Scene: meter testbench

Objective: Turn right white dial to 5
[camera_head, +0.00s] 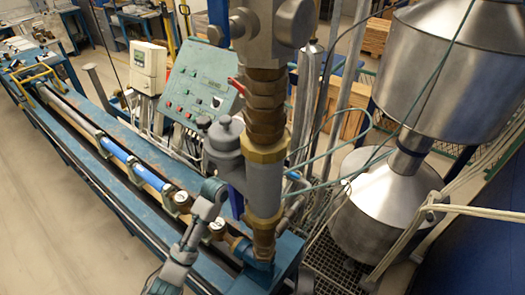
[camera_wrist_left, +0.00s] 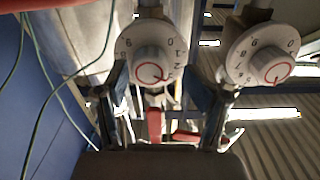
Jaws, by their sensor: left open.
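Two white dials with black numbers and red-ringed knobs show in the left wrist view: one on the picture's left (camera_wrist_left: 150,52) and one on its right (camera_wrist_left: 266,54). I cannot tell for sure which one the task calls right. My left gripper (camera_wrist_left: 163,92) is open and empty, its two dark fingers spread on either side of the picture-left dial's lower part. Contact with it cannot be made out. The picture-right dial is beyond the right finger. In the head view my left arm reaches up from the bottom; its gripper and the dial faces cannot be made out there.
A thick brass and grey vertical pipe (camera_head: 264,185) stands close before my arm. A long blue bench (camera_head: 85,165) runs to the back left. A green control panel (camera_head: 200,88) stands behind, steel tanks (camera_head: 385,205) at the right. Thin cables hang by the pipe.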

